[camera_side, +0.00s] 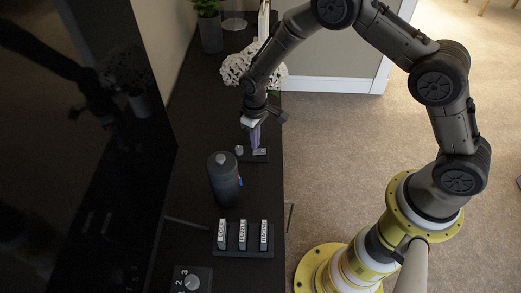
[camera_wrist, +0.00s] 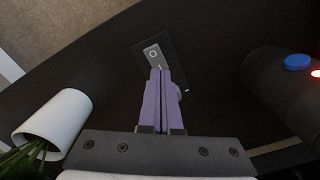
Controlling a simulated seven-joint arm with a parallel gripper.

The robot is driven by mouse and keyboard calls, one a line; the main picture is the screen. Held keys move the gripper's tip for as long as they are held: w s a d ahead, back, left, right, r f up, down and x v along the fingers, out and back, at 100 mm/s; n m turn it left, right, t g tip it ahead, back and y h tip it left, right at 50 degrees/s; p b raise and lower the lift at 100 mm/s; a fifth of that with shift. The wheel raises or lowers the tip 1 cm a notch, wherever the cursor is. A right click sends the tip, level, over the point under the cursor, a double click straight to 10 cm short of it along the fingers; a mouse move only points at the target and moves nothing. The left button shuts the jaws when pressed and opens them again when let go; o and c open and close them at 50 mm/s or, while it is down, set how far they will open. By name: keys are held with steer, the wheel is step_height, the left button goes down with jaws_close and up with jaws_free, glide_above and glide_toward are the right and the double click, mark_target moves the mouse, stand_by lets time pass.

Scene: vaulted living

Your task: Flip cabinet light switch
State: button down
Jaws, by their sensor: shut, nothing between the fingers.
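My gripper (camera_side: 254,146) points down over the far part of the black cabinet top, its purple fingers shut with nothing between them. Just below its fingertips is a small black switch plate (camera_side: 262,158) with a silver piece on it and a round knob (camera_side: 239,150) at its left. In the wrist view the shut fingertips (camera_wrist: 160,71) overlap the near end of the silver piece (camera_wrist: 153,54) on that plate. I cannot tell whether they touch it. Fingers partly hide the knob. A panel of three labelled rocker switches (camera_side: 243,252) lies nearer; its labels are too small to read.
A dark cylinder (camera_side: 224,180) stands on the cabinet between the plate and the rocker panel. A dial panel (camera_side: 205,274) lies at the near end. White flowers (camera_side: 236,68) and a potted plant (camera_side: 210,32) stand beyond my gripper. A dark screen (camera_side: 75,130) borders the left.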

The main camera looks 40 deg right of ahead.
steer(key=shift+r, duration=2.45)
step_height(320, 180, up, 12)
steer(key=t, duration=0.3)
glide_above(256, 151)
steer(key=w+d, duration=0.2)
step_height(256, 151, up, 8)
steer(key=s+d+m+t, duration=0.1)
steer(key=s+d, duration=0.1)
steer(key=s+d+r+t, duration=0.2)
steer(key=s+d+r, duration=0.1)
steer(key=s+r, duration=0.8)
steer(key=s+d+f+m, duration=0.1)
steer(key=s+f, duration=0.1)
steer(key=s, duration=0.7)
steer(key=s+d+f+m, duration=0.1)
steer(key=s, duration=0.8)
steer(key=shift+f, duration=0.35)
